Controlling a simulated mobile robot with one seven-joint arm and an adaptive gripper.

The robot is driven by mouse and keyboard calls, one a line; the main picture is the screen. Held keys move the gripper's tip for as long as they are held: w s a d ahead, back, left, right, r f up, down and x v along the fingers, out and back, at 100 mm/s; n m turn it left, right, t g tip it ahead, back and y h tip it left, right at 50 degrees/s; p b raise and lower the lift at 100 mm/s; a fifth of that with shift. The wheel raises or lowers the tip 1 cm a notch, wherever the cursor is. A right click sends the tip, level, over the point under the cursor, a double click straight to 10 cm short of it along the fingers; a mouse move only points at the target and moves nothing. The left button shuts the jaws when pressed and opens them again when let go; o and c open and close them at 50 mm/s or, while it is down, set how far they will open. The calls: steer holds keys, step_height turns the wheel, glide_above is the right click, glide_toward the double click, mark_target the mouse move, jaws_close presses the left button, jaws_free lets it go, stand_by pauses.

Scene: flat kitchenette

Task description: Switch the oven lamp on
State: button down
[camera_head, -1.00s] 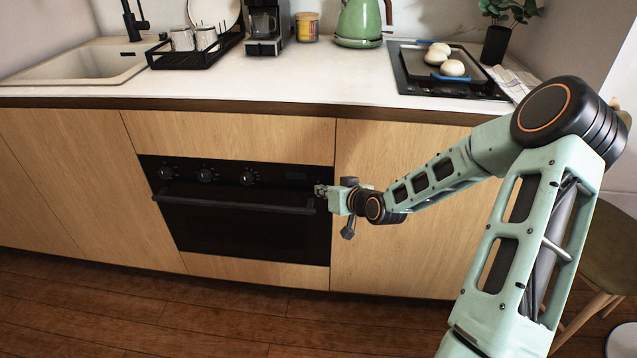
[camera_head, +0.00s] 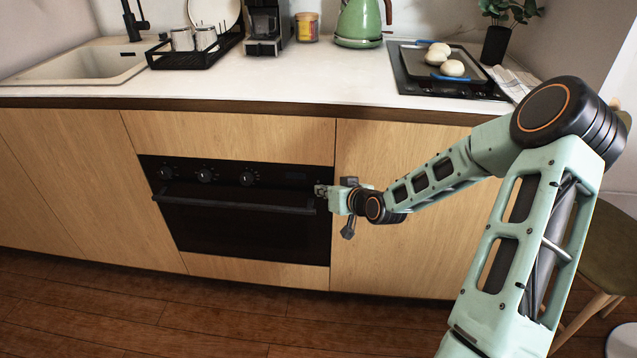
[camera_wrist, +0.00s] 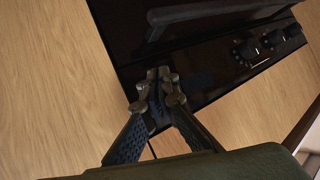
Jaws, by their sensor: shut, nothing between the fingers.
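The black oven (camera_head: 235,230) is built into the wooden cabinet front, and its window is dark. Its knobs (camera_head: 205,176) are along the left and middle of the top panel. They also show at the upper right of the wrist view (camera_wrist: 245,52). My gripper (camera_head: 321,190) is at the right end of the oven's top panel. In the wrist view the fingertips (camera_wrist: 158,88) are together with nothing between them, over the panel's end near the wooden edge. I cannot tell whether they touch it. No lamp switch can be made out; the fingers cover that spot.
The oven handle (camera_head: 235,203) runs across the door, just below and left of my gripper. The counter (camera_head: 310,85) above holds a green kettle (camera_head: 359,24) and a hob with a tray (camera_head: 425,66). A stool (camera_head: 600,260) stands at the right. The floor before the oven is clear.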

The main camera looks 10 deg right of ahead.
steer(key=shift+w, duration=0.1)
stand_by(0.3)
steer(key=shift+w+d, duration=0.15)
steer(key=shift+w, duration=0.2)
steer(key=shift+s, duration=0.45)
stand_by(0.3)
steer(key=s+a, duration=0.2)
steer(key=s, duration=0.3)
steer(key=shift+s, duration=0.35)
stand_by(0.3)
